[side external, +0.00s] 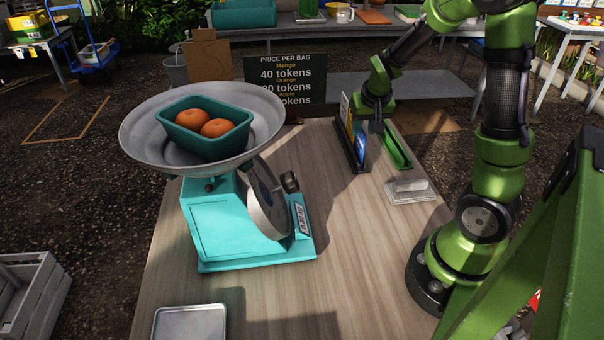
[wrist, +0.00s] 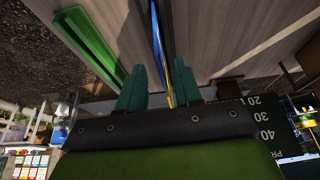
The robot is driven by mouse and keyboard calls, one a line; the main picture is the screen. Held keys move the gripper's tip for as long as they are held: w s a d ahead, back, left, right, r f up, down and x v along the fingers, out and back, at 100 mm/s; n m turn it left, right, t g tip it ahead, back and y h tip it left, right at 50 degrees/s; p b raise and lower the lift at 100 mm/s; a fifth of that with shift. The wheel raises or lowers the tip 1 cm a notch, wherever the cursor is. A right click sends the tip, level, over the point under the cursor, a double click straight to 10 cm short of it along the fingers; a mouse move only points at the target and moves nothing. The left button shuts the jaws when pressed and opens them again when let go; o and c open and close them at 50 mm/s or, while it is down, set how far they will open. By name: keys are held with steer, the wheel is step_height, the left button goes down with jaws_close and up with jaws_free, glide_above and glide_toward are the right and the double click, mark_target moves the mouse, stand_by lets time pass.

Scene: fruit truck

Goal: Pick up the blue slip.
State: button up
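The blue slip (side external: 361,149) stands on edge in a narrow dark holder (side external: 350,160) on the table, with a yellow-and-white slip (side external: 346,108) behind it. In the side view my gripper (side external: 376,126) points down just right of the slips, at the holder's far end. In the wrist view my gripper (wrist: 160,76) has its two teal fingers apart. The thin blue edge of the slip (wrist: 156,35) and a yellow edge (wrist: 169,87) run into the gap between them. Whether a finger touches a slip I cannot tell.
A green holder (side external: 397,152) lies just right, also in the wrist view (wrist: 88,45). A small grey-white block (side external: 410,190) is nearer. A teal scale (side external: 235,222) carries a teal box (side external: 205,145) of oranges. A price sign (side external: 286,75) stands behind.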

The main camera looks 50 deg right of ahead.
mark_target(360, 139)
steer(key=shift+a+x, duration=0.2)
steer(key=shift+x, duration=2.55)
steer(key=shift+s+f, duration=0.1)
jaws_close()
